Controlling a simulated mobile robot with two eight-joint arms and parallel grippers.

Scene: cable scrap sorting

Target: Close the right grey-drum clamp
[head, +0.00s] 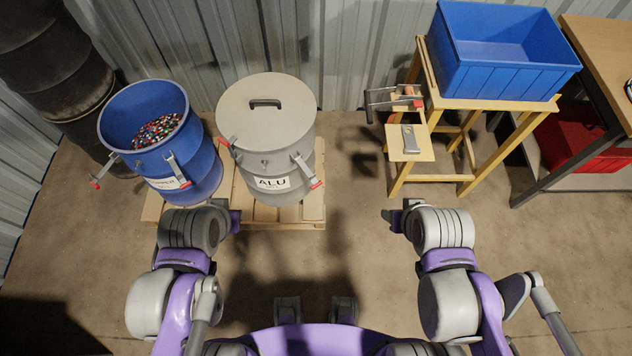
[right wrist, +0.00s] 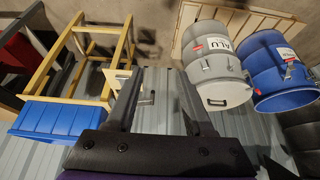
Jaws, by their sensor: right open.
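The grey drum (head: 268,150), labelled ALU, stands upright with its flat grey lid (head: 268,105) on top. Its right clamp (head: 303,168) is on the right front side, with its red-tipped lever sticking down and outward from the drum. The drum also shows upside down in the right wrist view (right wrist: 215,65). My right gripper (right wrist: 158,85) is open and empty, apart from the drum; in the head view its tip (head: 393,218) is to the right of the drum. My left gripper (head: 235,220) is in front of the drum, mostly hidden by its arm.
A blue drum (head: 190,165) with colourful scrap stands left of the grey drum. Both share a wooden pallet (head: 310,212). A yellow wooden stand (head: 470,180) with a blue crate (head: 505,75) is at the right. The floor between pallet and stand is free.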

